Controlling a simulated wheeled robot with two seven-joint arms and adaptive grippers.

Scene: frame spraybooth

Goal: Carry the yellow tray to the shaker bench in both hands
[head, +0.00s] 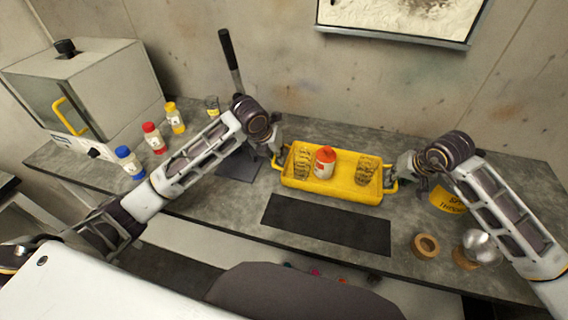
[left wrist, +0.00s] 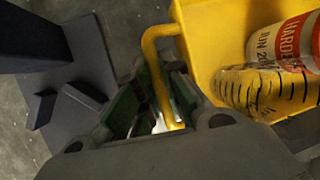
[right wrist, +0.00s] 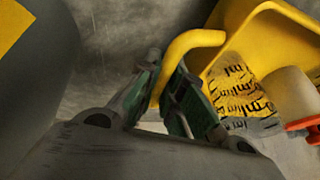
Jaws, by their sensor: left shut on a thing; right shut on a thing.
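The yellow tray (head: 330,188) is on or just above the grey bench in the head view; I cannot tell whether it touches. It holds a white bottle with an orange-red cap (head: 325,162) between two clear, marked containers, one on the left (head: 302,163) and one on the right (head: 367,171). My left gripper (head: 277,156) is shut on the tray's left handle, which shows between its fingers in the left wrist view (left wrist: 158,70). My right gripper (head: 393,178) is shut on the right handle, seen in the right wrist view (right wrist: 180,55).
A black mat (head: 327,224) lies in front of the tray. Blue (head: 130,162), red (head: 153,137) and yellow-capped (head: 174,118) bottles stand left, near a grey box machine (head: 85,90). A tape roll (head: 425,246) and a silver-topped object (head: 478,248) are at right. A dark upright stand (head: 231,60) rises behind my left arm.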

